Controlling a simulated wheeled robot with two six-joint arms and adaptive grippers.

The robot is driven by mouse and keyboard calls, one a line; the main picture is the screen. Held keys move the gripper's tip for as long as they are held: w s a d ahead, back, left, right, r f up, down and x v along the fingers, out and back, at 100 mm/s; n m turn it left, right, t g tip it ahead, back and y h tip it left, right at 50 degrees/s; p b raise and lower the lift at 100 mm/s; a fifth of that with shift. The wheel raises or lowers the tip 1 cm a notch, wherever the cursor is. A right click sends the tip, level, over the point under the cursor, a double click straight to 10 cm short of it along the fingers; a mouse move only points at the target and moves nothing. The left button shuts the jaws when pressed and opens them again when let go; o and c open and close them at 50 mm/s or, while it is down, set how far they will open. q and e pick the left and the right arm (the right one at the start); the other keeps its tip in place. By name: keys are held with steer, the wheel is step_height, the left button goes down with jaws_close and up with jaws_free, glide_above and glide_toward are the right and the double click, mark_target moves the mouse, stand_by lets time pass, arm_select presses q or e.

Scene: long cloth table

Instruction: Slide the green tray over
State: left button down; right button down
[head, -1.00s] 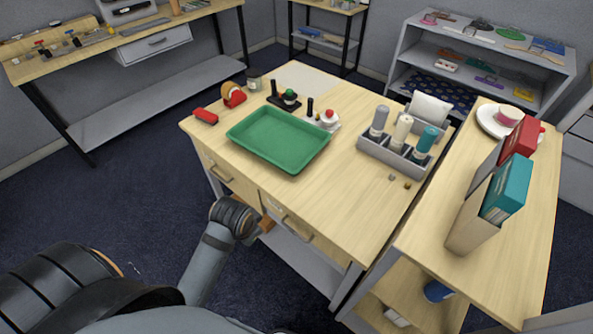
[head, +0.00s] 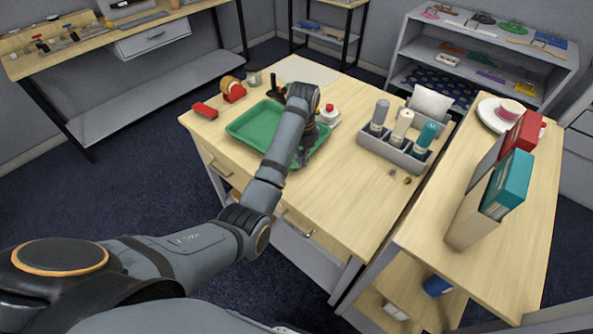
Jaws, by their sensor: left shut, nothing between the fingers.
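The green tray (head: 252,124) lies flat on the wooden table, left of its middle. My left arm reaches across it from the front and hides part of its middle and right side. My left gripper (head: 303,158) points down at the right part of the tray, near its right rim. It is shut with nothing in it. The forearm and wrist partly cover it, and I cannot tell whether its tips touch the tray. My right gripper is not in view.
A red stapler (head: 205,110) and a tape dispenser (head: 233,90) stand left of and behind the tray. A red-topped white item (head: 329,115) stands close behind its right side. A grey bottle caddy (head: 393,149) is farther right. The table's front right area is clear.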

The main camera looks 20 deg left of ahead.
arm_select(q)
step_height(320, 180, down, 9)
steer(key=shift+f+p, duration=0.2)
steer(key=shift+p, duration=0.65)
steer(key=shift+w+a+f, duration=0.2)
steer(key=shift+w+a, duration=0.35)
steer(key=shift+w, duration=0.05)
steer(key=shift+w+a+f, duration=0.15)
steer(key=shift+w+a, duration=0.75)
